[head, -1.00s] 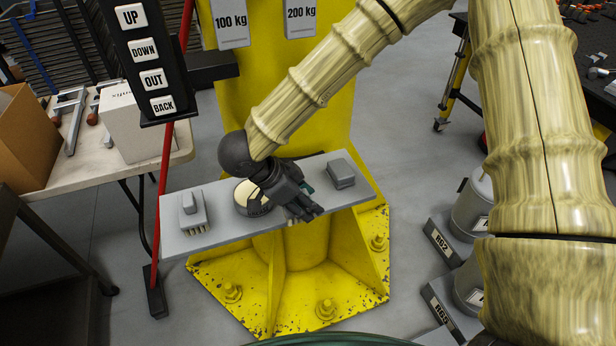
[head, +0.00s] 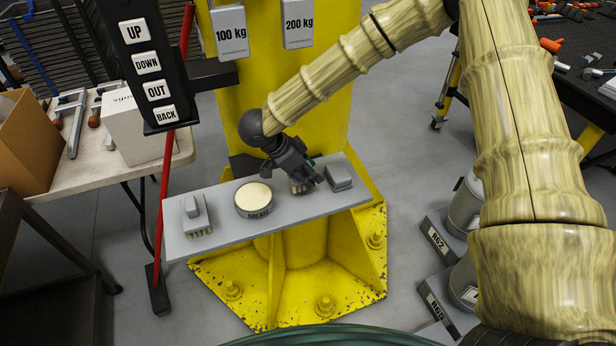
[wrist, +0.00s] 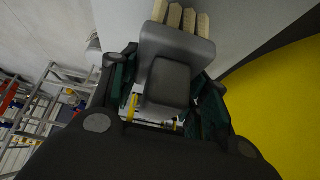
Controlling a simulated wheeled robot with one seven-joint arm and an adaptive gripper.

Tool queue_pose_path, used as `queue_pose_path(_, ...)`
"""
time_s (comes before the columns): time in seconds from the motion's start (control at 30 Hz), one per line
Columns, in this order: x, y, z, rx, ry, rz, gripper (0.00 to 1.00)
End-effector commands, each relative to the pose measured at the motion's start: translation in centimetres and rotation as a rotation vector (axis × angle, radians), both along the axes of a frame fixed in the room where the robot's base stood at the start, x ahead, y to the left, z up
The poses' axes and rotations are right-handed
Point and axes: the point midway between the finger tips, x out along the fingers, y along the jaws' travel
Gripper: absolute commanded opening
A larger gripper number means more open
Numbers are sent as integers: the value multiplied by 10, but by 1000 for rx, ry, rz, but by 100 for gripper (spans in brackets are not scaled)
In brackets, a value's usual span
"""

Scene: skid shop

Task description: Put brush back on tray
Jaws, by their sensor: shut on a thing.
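My gripper (head: 303,182) is shut on a brush, a grey block with a smaller grey grip and pale bristles. In the wrist view the brush (wrist: 178,45) sits between the fingers, bristles toward the top of the picture. In the head view my gripper mostly hides it; pale bristles show below the fingers. The tray (head: 228,233) is a long grey plate on the yellow column. The held brush is over its right part, between the round tin and a grey block; I cannot tell whether it touches the tray.
On the tray stand a similar brush (head: 196,216) at the left, a round tin with a pale top (head: 254,199) in the middle, and a grey block (head: 339,176) at the right. A red pole (head: 166,190) rises by the left end. The yellow column (head: 320,110) stands behind.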

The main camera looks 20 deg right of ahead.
Motion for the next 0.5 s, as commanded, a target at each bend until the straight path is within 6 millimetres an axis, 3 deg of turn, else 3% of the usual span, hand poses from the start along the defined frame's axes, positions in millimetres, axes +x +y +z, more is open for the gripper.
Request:
queue_pose_path(0.2,-1,0,-22,1,3,1,16)
queue_pose_path(0.47,-1,0,-27,1,1,-1,16)
queue_pose_path(0.5,-1,0,-27,1,1,0,51)
